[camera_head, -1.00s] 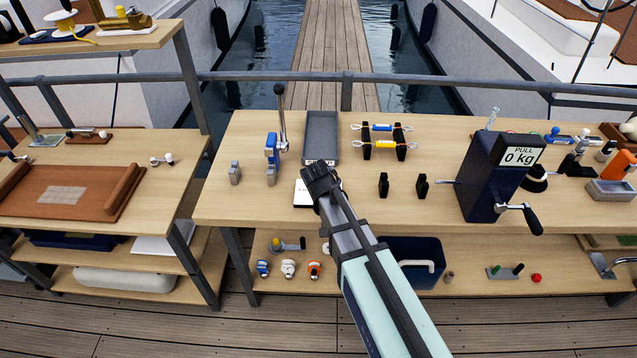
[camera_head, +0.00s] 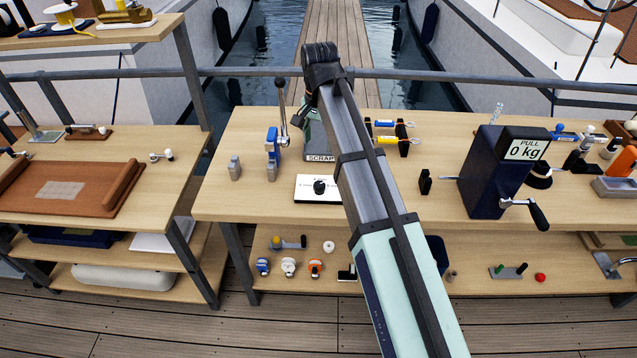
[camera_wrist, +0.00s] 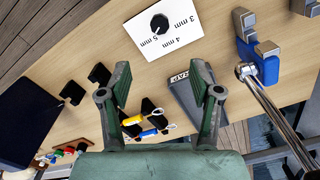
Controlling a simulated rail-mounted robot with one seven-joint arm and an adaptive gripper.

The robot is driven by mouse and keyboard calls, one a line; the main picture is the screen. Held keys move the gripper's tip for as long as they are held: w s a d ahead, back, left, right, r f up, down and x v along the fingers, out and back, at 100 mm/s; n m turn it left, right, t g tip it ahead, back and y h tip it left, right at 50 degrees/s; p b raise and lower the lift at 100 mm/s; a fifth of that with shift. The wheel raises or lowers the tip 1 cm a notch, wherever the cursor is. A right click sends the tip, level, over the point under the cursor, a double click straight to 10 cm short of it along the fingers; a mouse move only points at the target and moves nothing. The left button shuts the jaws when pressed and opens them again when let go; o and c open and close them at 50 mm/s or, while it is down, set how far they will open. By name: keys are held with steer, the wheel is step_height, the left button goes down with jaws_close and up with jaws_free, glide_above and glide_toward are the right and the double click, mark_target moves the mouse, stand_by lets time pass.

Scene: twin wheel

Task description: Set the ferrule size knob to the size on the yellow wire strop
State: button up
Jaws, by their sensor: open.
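The ferrule size knob (camera_head: 319,187) is a black round knob on a white card (camera_head: 309,196) on the bench. In the wrist view the knob (camera_wrist: 159,22) has a white mark, and the card reads 3 mm, 4 mm and 5 mm; I cannot tell surely which the mark meets. The yellow wire strop (camera_head: 392,140) lies across black rests beside a blue strop (camera_head: 384,124). The yellow strop (camera_wrist: 132,120) also shows in the wrist view; its size is unreadable. My gripper (camera_wrist: 160,75) is open and empty above the bench, apart from the knob.
A blue lever press (camera_head: 272,150) stands left of the card. The grey scrap tray (camera_head: 320,158) lies behind it, partly hidden by my arm. A dark pull tester (camera_head: 490,175) with a crank stands right. The bench front left is clear.

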mark_target(319, 185)
step_height(319, 185, down, 16)
steer(key=p, duration=0.3)
steer(key=shift+f, duration=0.1)
stand_by(0.3)
steer(key=c, duration=1.1)
